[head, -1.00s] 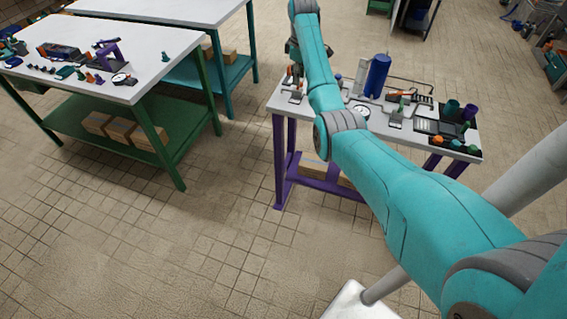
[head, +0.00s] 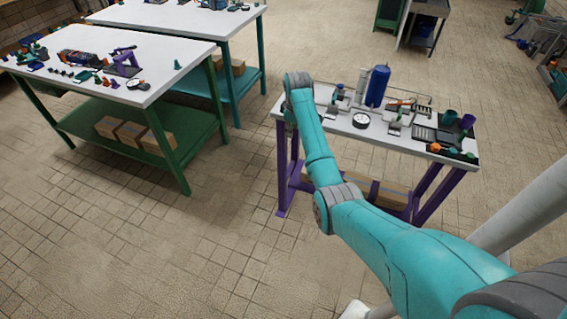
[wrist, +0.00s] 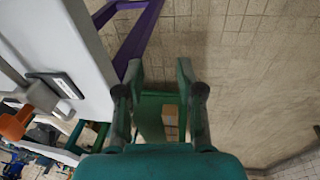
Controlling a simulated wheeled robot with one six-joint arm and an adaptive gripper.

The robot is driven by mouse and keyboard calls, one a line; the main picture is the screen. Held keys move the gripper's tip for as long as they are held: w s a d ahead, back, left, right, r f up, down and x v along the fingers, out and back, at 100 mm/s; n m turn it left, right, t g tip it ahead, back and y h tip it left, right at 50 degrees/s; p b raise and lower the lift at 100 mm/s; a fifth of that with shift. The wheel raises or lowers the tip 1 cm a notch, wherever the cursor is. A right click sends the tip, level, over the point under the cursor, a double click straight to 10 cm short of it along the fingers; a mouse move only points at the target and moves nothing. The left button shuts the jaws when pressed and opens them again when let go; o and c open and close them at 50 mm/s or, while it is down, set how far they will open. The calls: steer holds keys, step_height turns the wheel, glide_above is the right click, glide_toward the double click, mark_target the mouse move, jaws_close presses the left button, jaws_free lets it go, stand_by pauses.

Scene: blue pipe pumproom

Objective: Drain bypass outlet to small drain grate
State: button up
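No drain grate can be made out in either view, and I cannot tell which fitting is the bypass outlet. My gripper (wrist: 160,72) is open in the wrist view, its two dark green fingers apart with nothing held between them. It is beside the edge of a white tabletop. On that top, left of the fingers, are a grey fitting (wrist: 38,95), an orange part (wrist: 15,124) and a small dark-framed plate (wrist: 63,85). In the head view my gripper is hidden behind my arm, at the left end of the purple-legged table (head: 395,139).
The purple-legged table carries a blue cylinder (head: 377,86), a round gauge (head: 361,120) and several small fittings. A green-legged table (head: 165,72) with parts stands at the left, a teal-legged one (head: 235,28) behind it. Tiled floor between them is clear.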

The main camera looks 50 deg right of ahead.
steer(key=s+a+f+t, duration=0.1)
steer(key=s+a+f, duration=0.1)
steer(key=a+f, duration=0.5)
steer(key=shift+s+a+f+t+h, duration=0.3)
steer(key=shift+a+f, duration=0.05)
steer(key=shift+f, duration=1.15)
